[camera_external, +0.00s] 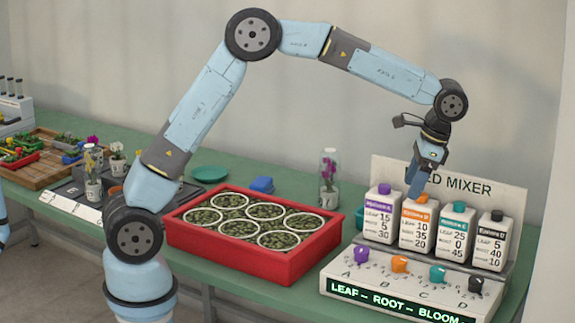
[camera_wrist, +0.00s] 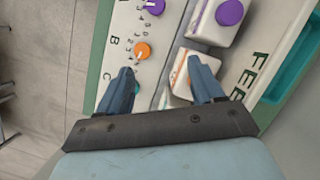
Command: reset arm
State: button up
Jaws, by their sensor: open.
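My arm arches over the green bench from the left. My gripper (camera_external: 417,182) points down above the feed mixer, close to the orange-capped bottle (camera_external: 416,224). In the wrist view my gripper (camera_wrist: 163,82) has its two fingers spread apart with nothing held between them. The orange knob (camera_wrist: 142,50) lies just beyond the left fingertip, and part of the orange-labelled bottle shows by the right finger. I cannot tell from these views whether a finger touches the bottle.
The feed mixer (camera_external: 340,285) carries purple-, orange-, teal- and black-capped bottles and coloured knobs. A red tray (camera_external: 225,262) with round plant pots stands to its left. The air above the bench is clear.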

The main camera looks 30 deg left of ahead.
jog(key=s+a+r+n+t+h, duration=0.1)
jog(key=a+r+n, duration=0.35)
jog(key=a, duration=0.95)
jog(key=a+r+n+t+h, duration=0.1)
jog(key=a+r+t, duration=0.1)
jog(key=a+r, duration=0.95)
jog(key=s+a+f+n+t, duration=0.2)
jog(key=s+a, duration=0.6)
jog(key=a, duration=0.4)
jog(key=s+a+f+n+t+h, duration=0.1)
jog(key=s+a+f+n, duration=0.3)
jog(key=s+a, duration=0.4)
jog(key=a+t, duration=0.1)
jog(key=a, duration=0.3)
jog(key=shift+s+f+n, duration=0.15)
jog(key=shift+n, duration=0.2)
